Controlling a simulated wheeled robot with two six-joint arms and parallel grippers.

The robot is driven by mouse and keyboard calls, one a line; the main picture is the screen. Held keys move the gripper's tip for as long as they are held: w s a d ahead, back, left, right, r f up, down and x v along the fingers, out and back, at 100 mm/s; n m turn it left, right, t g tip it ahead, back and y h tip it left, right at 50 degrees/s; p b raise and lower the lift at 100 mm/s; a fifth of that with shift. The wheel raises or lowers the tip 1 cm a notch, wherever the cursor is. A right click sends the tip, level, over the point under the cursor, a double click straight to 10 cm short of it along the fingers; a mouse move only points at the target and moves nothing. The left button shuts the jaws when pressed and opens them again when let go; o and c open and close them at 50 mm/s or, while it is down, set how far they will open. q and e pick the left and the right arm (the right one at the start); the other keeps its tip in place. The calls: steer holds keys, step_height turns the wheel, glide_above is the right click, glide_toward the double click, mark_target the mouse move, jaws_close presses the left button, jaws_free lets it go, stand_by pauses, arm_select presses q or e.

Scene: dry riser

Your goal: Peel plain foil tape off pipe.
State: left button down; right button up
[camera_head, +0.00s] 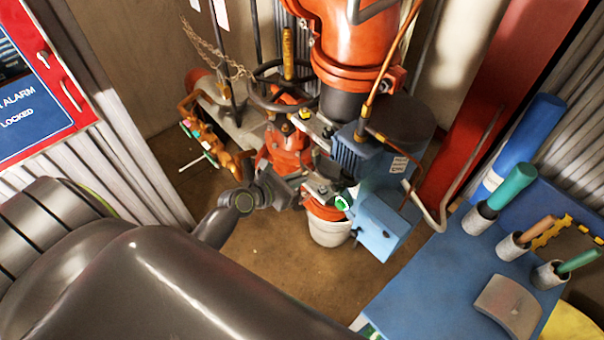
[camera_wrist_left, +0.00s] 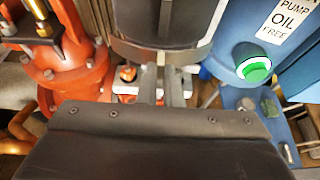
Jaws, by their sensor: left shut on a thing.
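My left gripper (camera_head: 298,188) reaches in from the left to the middle of the pump assembly. In the left wrist view its two narrow fingers (camera_wrist_left: 162,84) are close together, shut on a small pale tab (camera_wrist_left: 160,58), which looks like an end of the foil tape. The tab is at the lower edge of a grey, shiny pipe (camera_wrist_left: 160,27) right ahead of the fingers. The pipe's rim is dark, and the tape's outline on it is hard to make out. My right gripper is not in view.
A red valve body (camera_wrist_left: 77,62) stands left of the fingers. A blue pump unit (camera_head: 380,175) with a green cap (camera_wrist_left: 255,69) is close on the right. A white bucket (camera_head: 329,232) stands below. A blue bench (camera_head: 425,290) with tools is at lower right.

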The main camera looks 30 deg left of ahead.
arm_select(q)
steer(key=s, duration=0.1)
steer(key=s+a, duration=0.1)
steer(key=s, duration=0.3)
steer(key=shift+s+a, duration=0.2)
steer(key=shift+a, duration=0.2)
stand_by(0.5)
